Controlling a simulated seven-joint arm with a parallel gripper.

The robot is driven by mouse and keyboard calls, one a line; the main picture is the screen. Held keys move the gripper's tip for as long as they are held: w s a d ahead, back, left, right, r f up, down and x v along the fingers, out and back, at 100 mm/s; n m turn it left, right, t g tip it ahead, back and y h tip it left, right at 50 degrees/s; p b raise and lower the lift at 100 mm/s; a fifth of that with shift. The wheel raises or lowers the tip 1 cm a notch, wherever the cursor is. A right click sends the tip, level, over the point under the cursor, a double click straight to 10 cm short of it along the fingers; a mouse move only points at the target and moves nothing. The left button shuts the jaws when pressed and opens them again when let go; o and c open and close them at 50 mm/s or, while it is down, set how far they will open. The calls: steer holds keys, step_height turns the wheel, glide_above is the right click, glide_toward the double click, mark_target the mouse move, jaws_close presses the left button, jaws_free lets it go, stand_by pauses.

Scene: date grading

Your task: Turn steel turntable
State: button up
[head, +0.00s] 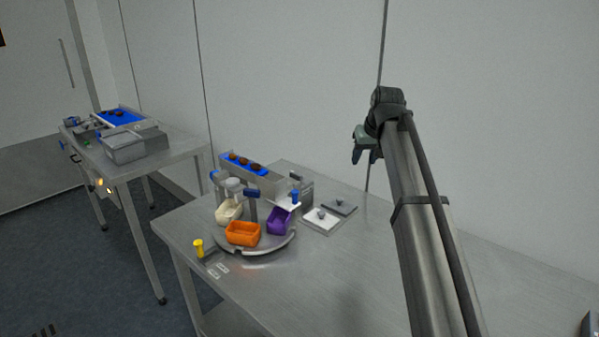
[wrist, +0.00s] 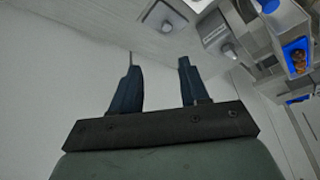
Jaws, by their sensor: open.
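The steel turntable (head: 264,246) is a round metal disc on the near left part of the steel table in the head view. An orange bin (head: 243,233), a purple bin (head: 279,220) and a cream bin (head: 228,212) stand on it. A post with a dark blue top rises near its middle. My gripper (head: 361,157) is raised in the air to the right of the turntable, well apart from it. In the wrist view its two dark fingers (wrist: 157,75) are spread with nothing between them. The turntable cannot be made out in the wrist view.
A yellow-topped peg (head: 198,247) stands at the turntable's left. A blue-topped feeder with dark dates (head: 248,168) stands behind. Two knobbed plates, one white (head: 321,221) and one grey (head: 340,206), lie to the right. The table's right half is mostly clear. Another table (head: 171,158) stands far left.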

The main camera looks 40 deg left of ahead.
mark_target(252, 189)
steer(key=s+a+r+n+g, duration=0.3)
steer(key=s+a+n+g, duration=0.2)
steer(key=s+a+n, duration=1.2)
steer(key=s+a+f+m, duration=0.1)
steer(key=a+f, duration=0.1)
steer(key=f, duration=0.2)
steer(key=s+a+f+m, duration=0.1)
steer(key=s+a+f, duration=0.1)
steer(key=f, duration=0.2)
steer(key=s+a+f+m, duration=0.1)
steer(key=s+a+f, duration=0.1)
steer(key=a+f, duration=0.1)
steer(key=shift+a+f, duration=0.1)
steer(key=shift+f, duration=0.8)
jaws_close()
